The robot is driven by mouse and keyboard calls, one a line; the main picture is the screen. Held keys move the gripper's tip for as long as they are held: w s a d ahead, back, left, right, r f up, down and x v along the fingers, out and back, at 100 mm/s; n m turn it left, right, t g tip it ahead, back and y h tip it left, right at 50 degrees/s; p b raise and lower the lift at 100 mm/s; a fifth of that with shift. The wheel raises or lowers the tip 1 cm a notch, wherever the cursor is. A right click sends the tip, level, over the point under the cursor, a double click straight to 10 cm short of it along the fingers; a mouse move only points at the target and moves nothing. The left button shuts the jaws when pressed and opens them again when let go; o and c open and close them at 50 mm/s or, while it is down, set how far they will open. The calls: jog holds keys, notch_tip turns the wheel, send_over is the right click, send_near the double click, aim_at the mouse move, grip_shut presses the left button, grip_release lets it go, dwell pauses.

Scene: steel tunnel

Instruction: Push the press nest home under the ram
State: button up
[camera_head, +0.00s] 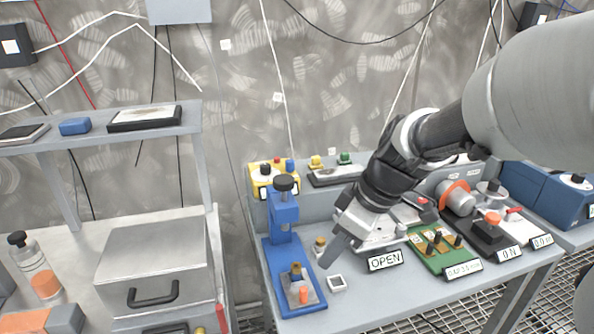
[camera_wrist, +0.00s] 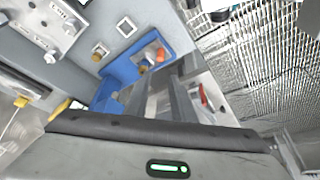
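The blue press (camera_head: 283,240) stands on the left part of the grey bench, with a black knob (camera_head: 284,184) on top of its ram. The press nest (camera_head: 312,299) is a small grey plate low on the blue base, toward the front. It carries a brass piece (camera_head: 296,270) and has an orange knob (camera_head: 303,292) at its front. My gripper (camera_head: 330,257) is above the bench, to the right of the press and apart from the nest. Its fingers look together and empty. In the wrist view, the fingers (camera_wrist: 180,85) partly cover the blue press base (camera_wrist: 118,75).
A small white square fixture (camera_head: 337,283) and a brass knob (camera_head: 320,243) sit right of the press. An OPEN label (camera_head: 385,261) and a green board (camera_head: 440,250) lie farther right. A grey box (camera_head: 152,260) stands on the left table, across a gap.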

aim_at(304, 289)
jog(key=b+x, duration=0.3)
jog(key=x, duration=1.3)
jog(key=shift+f, duration=0.15)
grip_shut()
